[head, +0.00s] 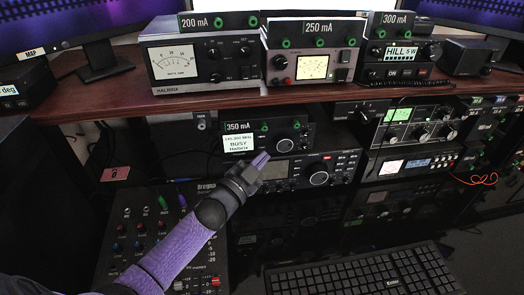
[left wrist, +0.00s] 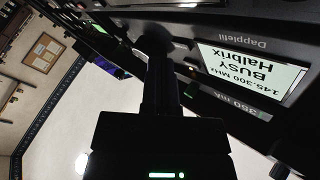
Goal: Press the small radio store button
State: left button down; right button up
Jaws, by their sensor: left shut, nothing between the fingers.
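The small radio (head: 302,127) sits on a lower shelf, in the middle of the head view. Its lit screen (head: 239,144) reads BUSY, and a knob sits at its right. My left gripper (head: 260,160) is shut and empty, its tips just below and right of the screen, at the radio's lower front. In the left wrist view the gripper (left wrist: 158,45) reaches toward the dark radio front, beside the upside-down lit screen (left wrist: 252,70). I cannot tell whether the tips touch the radio. The store button cannot be made out. My right gripper is not in view.
A larger radio (head: 318,178) sits directly under the small one. A mixer panel (head: 130,235) lies at the lower left, a keyboard (head: 365,275) at the lower right. Meter units stand on the wooden shelf (head: 120,85) above.

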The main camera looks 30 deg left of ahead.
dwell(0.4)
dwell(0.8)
pick_arm(q)
jog(key=shift+a, duration=0.1)
dwell(0.7)
jog(key=shift+w+a, duration=0.2)
jog(key=shift+w, duration=0.15)
